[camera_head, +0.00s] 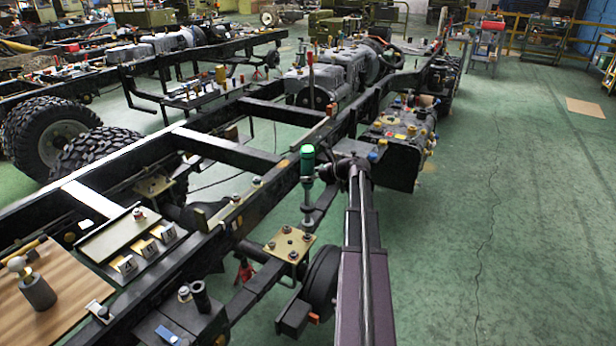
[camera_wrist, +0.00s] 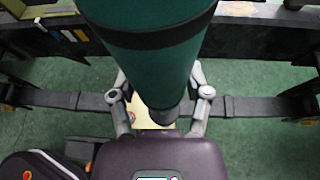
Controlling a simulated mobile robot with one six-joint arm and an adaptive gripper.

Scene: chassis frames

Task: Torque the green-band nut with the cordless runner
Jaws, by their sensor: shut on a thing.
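The cordless runner (camera_head: 307,185) is a dark green upright cylinder with a bright green top and a thin shaft pointing down. In the wrist view the runner (camera_wrist: 150,55) fills the upper middle, with the finger linkages of my gripper (camera_wrist: 160,92) on both sides. A brass plate (camera_head: 289,245) with several nuts lies below the runner; its shaft end appears above or just behind the plate. Part of the plate (camera_wrist: 141,113) shows below the shaft. I cannot make out a green band on any nut.
The chassis rail (camera_head: 262,205) runs diagonally beside the plate. A wooden board (camera_head: 62,290) and a tray with lettered tags (camera_head: 118,232) are at the left. A cluttered block (camera_head: 400,140) stands beyond my arm. The green floor (camera_head: 500,230) on the right is free.

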